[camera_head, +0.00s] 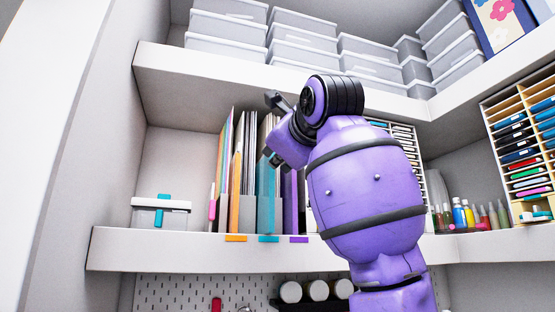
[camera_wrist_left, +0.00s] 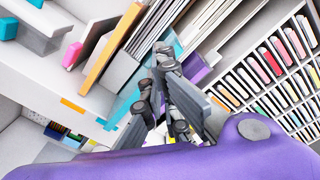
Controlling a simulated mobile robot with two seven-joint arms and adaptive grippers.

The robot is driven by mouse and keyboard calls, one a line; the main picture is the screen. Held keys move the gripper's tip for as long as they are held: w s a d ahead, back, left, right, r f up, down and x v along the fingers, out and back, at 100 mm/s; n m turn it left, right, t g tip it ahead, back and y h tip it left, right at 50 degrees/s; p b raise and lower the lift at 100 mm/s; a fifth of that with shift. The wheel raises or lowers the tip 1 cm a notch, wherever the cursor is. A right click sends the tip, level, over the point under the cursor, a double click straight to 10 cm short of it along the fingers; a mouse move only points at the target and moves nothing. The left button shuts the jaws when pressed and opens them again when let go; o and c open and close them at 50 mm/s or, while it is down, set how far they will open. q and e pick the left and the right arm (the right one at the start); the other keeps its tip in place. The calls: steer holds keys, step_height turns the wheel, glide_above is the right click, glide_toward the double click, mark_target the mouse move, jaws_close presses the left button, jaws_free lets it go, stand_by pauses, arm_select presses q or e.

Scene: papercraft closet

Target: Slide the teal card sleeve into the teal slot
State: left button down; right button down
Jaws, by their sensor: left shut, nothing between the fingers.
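The teal card sleeve (camera_head: 266,178) stands upright in the row of files on the middle shelf, above a teal label (camera_head: 268,239) on the shelf edge that marks the teal slot. Its teal edge also shows in the left wrist view (camera_wrist_left: 122,108), beside the fingers. How deep it sits in the slot is not clear. My left gripper (camera_head: 271,130) is in front of the upper part of the files, shut and empty; it also shows in the left wrist view (camera_wrist_left: 160,62), close to the sleeve. The gripper and purple arm hide part of the row. My right gripper is not in view.
An orange file (camera_head: 234,190) stands left of the teal one and a purple file (camera_head: 290,190) right of it. A lidded box with a teal clip (camera_head: 162,197) sits at the left. The upper shelf (camera_head: 190,66) overhangs the files. A paper rack (camera_head: 405,140) stands behind my arm.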

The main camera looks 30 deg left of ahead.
arm_select(q)
steer(key=shift+x, duration=2.6)
steer(key=shift+s, duration=0.1)
steer(key=v, duration=1.5)
